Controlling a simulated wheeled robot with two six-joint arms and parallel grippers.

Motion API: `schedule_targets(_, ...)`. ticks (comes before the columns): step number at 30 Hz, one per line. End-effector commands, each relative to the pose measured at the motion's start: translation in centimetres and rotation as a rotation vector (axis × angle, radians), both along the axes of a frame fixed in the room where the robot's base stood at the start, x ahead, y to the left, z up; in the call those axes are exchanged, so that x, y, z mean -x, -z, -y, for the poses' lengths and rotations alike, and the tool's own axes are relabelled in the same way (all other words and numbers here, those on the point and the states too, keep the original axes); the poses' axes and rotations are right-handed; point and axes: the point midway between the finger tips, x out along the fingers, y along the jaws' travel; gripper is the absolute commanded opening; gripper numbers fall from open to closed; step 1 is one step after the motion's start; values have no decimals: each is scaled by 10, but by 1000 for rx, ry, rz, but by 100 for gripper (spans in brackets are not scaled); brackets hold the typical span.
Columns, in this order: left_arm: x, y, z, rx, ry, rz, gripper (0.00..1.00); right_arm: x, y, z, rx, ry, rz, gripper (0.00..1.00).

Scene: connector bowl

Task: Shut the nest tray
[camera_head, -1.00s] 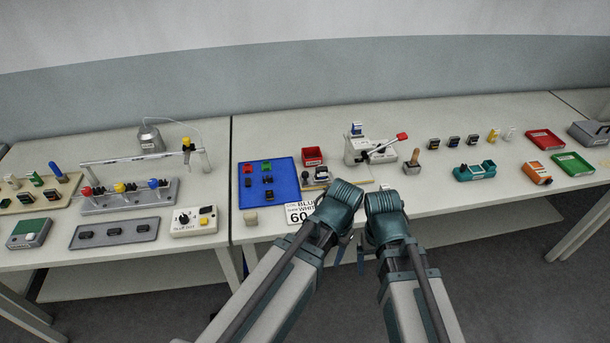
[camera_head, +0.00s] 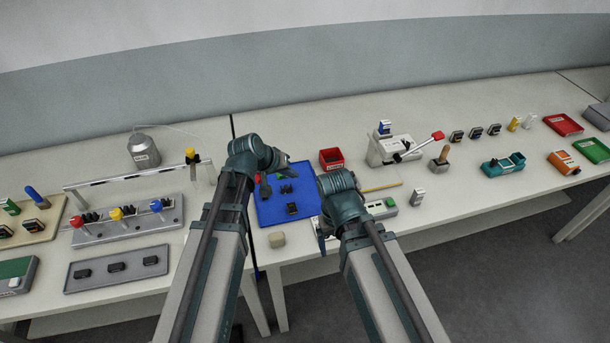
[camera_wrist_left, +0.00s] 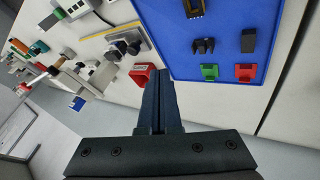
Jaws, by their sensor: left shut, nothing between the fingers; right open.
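What I take for the nest tray is the small grey fixture (camera_wrist_left: 126,47) by the yellow strip in the left wrist view; whether it stands out or in is unclear. In the head view my right wrist hides it. The white lever press (camera_head: 390,150) with a red-knobbed lever stands beside that spot. My left gripper (camera_head: 287,163) is shut and empty above the blue tray's (camera_head: 275,212) far side; its fingers show near the red bin in the left wrist view (camera_wrist_left: 160,95). My right gripper (camera_head: 323,234) hangs open at the table's front, its fingers partly hidden.
The red bin (camera_head: 331,159) stands between the blue tray and the press. A green and white box (camera_head: 380,208) lies right of my right wrist. Connectors lie in the blue tray.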

Motion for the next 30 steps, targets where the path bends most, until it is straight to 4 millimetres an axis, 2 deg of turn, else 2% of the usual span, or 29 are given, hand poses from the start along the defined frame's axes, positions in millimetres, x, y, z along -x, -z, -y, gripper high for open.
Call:
schedule_targets(4, -1, 2, 0, 1, -1, 2, 0, 0, 2, 0, 0, 0, 0, 89)
schedule_targets(8, -6, 12, 4, 1, 0, 1, 0, 0, 12, 0, 0, 0, 0, 89)
schedule_targets(25, -47, 89, 41, 0, 1, 0, 0, 0, 89, 0, 0, 0, 0, 89)
schedule_targets(27, -47, 82, 55, -1, 4, 0, 0, 0, 82, 0, 0, 0, 0, 89)
schedule_targets(30, -48, 82, 66, 0, 3, -1, 0, 0, 82, 0, 0, 0, 0, 89)
